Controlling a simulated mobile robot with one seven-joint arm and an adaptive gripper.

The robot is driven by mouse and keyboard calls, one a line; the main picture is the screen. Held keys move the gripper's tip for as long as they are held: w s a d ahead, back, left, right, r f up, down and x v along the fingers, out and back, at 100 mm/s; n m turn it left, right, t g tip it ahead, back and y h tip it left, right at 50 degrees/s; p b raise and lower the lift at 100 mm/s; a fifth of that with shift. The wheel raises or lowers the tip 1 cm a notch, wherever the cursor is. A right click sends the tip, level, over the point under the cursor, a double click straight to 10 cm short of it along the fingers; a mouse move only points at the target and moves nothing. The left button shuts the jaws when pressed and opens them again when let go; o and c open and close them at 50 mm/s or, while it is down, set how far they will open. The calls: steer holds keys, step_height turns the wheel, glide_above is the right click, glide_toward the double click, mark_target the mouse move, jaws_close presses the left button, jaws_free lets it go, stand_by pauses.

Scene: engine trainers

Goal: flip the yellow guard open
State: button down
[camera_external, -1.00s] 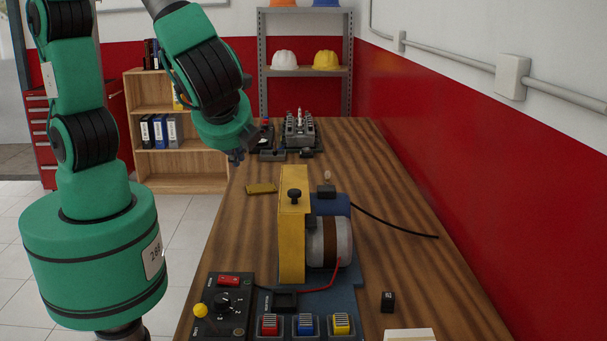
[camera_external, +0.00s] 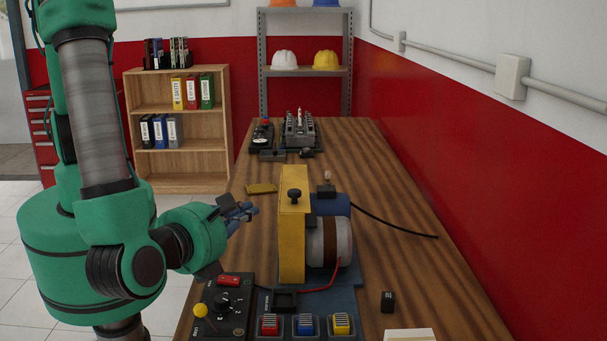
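The yellow guard (camera_external: 292,236) stands upright on the near part of the bench, in front of a grey and brown motor (camera_external: 331,243) on a blue base (camera_external: 343,297). A black knob (camera_external: 295,195) sits near the guard's top. My gripper (camera_external: 246,212) is to the left of the guard, at about the height of its upper half, and does not appear to touch it. Its fingers point right towards the guard and look spread apart, with nothing seen between them. The guard looks closed over the motor's left side.
A control box (camera_external: 225,305) with a dial, a red switch and a yellow-knobbed lever (camera_external: 201,311) stands at the front left. Red, blue and yellow switches line the front. A small yellow plate (camera_external: 261,188) lies behind the guard. A black cable (camera_external: 395,219) runs right.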

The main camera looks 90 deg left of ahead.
mark_target(283, 184)
steer(key=shift+d+f, duration=0.1)
stand_by(0.4)
steer(key=b+x, duration=0.1)
steer(key=x, duration=1.3)
stand_by(0.4)
steer(key=a+p, duration=0.2)
steer(key=a, duration=1.2)
steer(key=shift+a, duration=0.3)
steer(key=p+v, duration=0.1)
steer(key=v, duration=1.3)
steer(key=shift+p, duration=0.4)
